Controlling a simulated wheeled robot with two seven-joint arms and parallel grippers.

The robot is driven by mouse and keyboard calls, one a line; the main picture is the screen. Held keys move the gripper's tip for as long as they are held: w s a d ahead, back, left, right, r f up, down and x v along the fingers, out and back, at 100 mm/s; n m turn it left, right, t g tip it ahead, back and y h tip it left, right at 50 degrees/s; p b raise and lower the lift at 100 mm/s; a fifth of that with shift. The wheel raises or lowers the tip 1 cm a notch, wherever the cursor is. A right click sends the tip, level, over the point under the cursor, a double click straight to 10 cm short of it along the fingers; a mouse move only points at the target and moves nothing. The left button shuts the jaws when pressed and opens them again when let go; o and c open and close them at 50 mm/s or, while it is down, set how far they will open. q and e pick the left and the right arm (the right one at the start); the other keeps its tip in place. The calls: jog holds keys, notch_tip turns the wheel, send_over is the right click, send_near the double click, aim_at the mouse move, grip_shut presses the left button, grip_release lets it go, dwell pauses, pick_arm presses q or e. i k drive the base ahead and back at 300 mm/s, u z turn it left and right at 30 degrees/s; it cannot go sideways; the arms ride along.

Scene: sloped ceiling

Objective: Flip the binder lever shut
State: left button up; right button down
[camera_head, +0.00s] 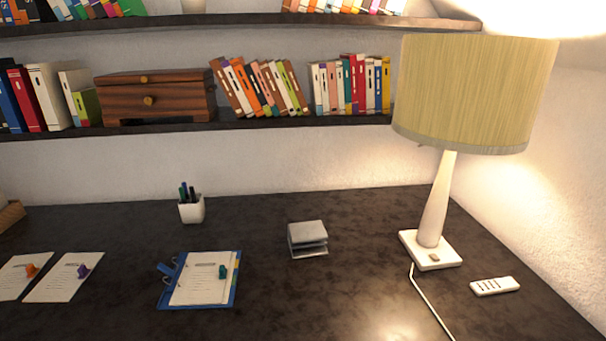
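A blue binder (163,302) lies open on the dark desk, left of the middle in the head view. White printed sheets (198,287) lie on it, with a small teal object (222,271) on top and coloured tabs along the right edge. A blue lever part (167,268) with metal rings sticks out at the binder's upper left. It looks raised, but it is too small to tell its exact angle. Neither of my grippers shows in this view.
Two sheets (62,280) with small orange and purple objects lie left of the binder. A white pen cup (191,210), a grey tray stack (308,239), a lamp (431,246) with a cord and a white remote (494,286) stand around it. Dark desk is clear between them.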

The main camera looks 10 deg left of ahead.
aim_at(164, 268)
jog(key=u, duration=1.4)
jog(key=k, duration=0.5)
jog(key=u, duration=1.1)
jog(key=i, duration=0.75)
jog(key=z, duration=1.75)
